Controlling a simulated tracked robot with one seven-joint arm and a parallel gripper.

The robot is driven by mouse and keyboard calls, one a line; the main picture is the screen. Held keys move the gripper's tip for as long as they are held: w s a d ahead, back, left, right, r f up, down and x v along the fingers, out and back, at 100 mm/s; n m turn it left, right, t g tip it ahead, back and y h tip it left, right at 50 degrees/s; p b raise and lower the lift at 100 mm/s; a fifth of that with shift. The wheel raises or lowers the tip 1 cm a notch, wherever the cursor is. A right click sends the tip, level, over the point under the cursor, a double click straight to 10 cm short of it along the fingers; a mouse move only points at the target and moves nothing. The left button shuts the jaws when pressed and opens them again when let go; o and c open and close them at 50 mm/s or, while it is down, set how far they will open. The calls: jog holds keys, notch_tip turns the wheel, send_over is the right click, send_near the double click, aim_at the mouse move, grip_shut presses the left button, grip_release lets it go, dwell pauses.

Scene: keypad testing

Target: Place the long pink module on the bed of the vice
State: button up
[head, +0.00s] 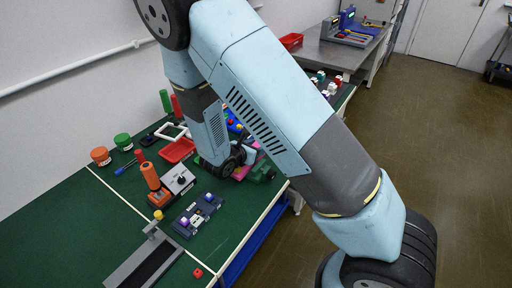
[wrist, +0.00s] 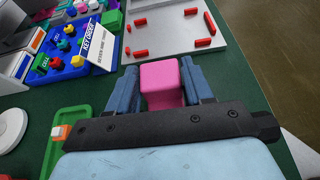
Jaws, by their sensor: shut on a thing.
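The long pink module (wrist: 161,84) is held between the two blue-grey fingers of my gripper (wrist: 161,80) in the wrist view, with its end face showing. Its far part is hidden by the gripper body. In the head view my gripper (head: 232,166) is low over the green bench, and a bit of the pink module (head: 247,170) shows beside it. A grey channel-shaped fixture (head: 124,270) lies at the front of the bench, well apart from the gripper.
A grey plate with red pegs (wrist: 200,22) and a blue keypad box (wrist: 68,66) with a card lie beyond the gripper. A green tray (wrist: 55,145) is at left. An orange-handled device (head: 165,196) and a dark keypad (head: 197,214) stand nearby. Bare bench lies front left.

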jog(key=shift+f, duration=0.1)
jog(key=o, duration=1.1)
jog(key=shift+a, duration=0.1)
jog(key=v, duration=1.2)
